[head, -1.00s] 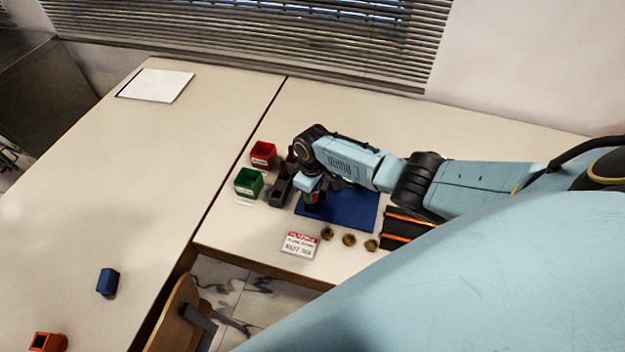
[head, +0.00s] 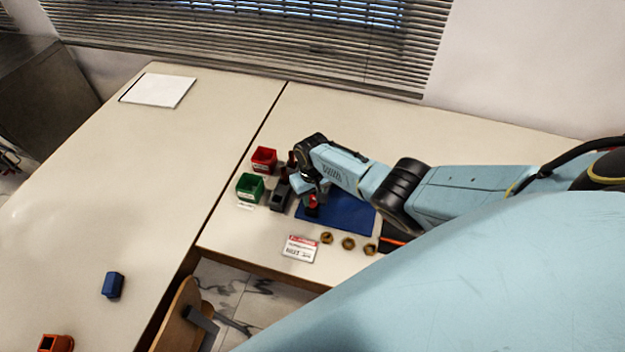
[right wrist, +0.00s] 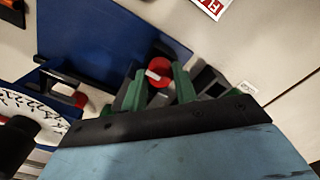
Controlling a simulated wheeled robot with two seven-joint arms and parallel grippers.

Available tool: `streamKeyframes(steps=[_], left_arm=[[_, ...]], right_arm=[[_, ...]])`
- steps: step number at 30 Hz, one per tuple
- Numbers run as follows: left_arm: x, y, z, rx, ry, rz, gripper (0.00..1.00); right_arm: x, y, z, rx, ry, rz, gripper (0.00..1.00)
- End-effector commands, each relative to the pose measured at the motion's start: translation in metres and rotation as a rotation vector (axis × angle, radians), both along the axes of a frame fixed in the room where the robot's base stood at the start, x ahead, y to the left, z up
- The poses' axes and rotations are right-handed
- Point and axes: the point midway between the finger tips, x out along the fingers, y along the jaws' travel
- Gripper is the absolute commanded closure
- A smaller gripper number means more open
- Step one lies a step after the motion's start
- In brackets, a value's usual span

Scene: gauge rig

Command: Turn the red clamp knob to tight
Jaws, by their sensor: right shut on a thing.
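The red clamp knob (right wrist: 159,70) has a white mark on its face and sits between the green fingers of my right gripper (right wrist: 158,80) in the right wrist view. The right gripper is shut on it. In the head view the same gripper (head: 312,207) is low over the left part of the blue plate (head: 350,211), with a little red showing at its fingers. My arm hides much of the rig there. A white dial with black marks (right wrist: 28,108) shows at the left of the right wrist view. My left gripper is not in view.
A red bin (head: 264,159) and a green bin (head: 249,186) stand left of the rig, beside a dark grey block (head: 280,195). Several brass nuts (head: 348,243) and a printed card (head: 300,249) lie in front. The left table is mostly clear.

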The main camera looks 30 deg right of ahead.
Motion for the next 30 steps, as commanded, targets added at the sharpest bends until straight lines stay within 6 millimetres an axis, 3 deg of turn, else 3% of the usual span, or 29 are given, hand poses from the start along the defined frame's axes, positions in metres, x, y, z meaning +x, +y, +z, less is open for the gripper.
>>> streamKeyframes(steps=[11,12,14,23,30], left_arm=[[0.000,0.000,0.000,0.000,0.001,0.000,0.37],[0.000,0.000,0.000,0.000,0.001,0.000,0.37],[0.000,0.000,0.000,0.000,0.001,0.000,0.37],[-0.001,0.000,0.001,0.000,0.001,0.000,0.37],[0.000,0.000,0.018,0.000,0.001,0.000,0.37]], right_arm=[[0.001,0.000,0.001,0.001,-0.002,-0.005,0.94],[0.001,0.000,0.001,0.001,-0.002,-0.005,0.68],[0.001,0.000,0.001,0.001,-0.002,-0.005,0.62],[0.000,0.000,0.002,0.001,-0.001,-0.003,0.62],[0.001,-0.001,0.034,0.000,-0.004,-0.002,0.62]])
